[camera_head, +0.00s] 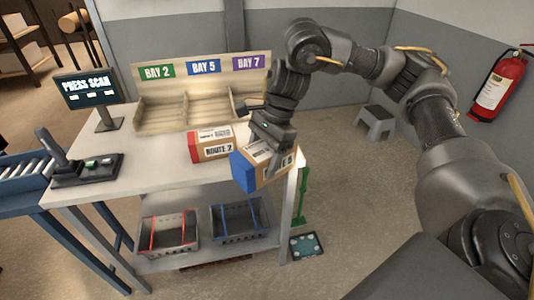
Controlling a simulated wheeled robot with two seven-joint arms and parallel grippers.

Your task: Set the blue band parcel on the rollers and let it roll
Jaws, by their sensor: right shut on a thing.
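The blue band parcel (252,168) is a brown box with a blue end and a white label, near the right front edge of the table. My right gripper (268,146) comes down from above and is shut on it. The parcel looks tilted; I cannot tell whether it touches the table. The rollers (22,176) are on a blue-framed conveyor at the far left, across the table from the parcel. My left gripper is not in view.
A red-ended parcel (210,144) stands on the table (135,180) just left of the held one. A sorting rack (195,105) with bays 2, 5 and 7 is behind. A screen (88,88) and a scanner stand (85,168) are at the left. Bins (167,232) sit on the lower shelf.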

